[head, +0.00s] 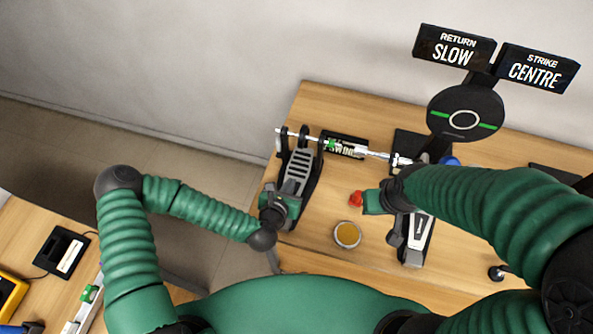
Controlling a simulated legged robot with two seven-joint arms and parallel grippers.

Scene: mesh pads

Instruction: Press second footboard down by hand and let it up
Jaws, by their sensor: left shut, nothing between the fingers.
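The left pedal has a slotted grey footboard (297,172) in a black frame at the table's left edge. My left gripper (286,206) is shut and empty at the near end of this footboard and hides that end. I cannot tell whether it touches the board. A second pedal stands to the right, with a pale footboard (418,232) partly hidden by my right arm. A silver rod (372,154) joins the two pedals. My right gripper (374,201) is left of the right pedal, with a red piece at its tip; its jaws are unclear.
A round black pad (464,117) stands behind the right pedal, under signs reading "RETURN SLOW" (454,47) and "STRIKE CENTRE" (538,71). A round amber-topped tin (347,234) sits between the pedals. Another table with a black box (64,255) is at lower left.

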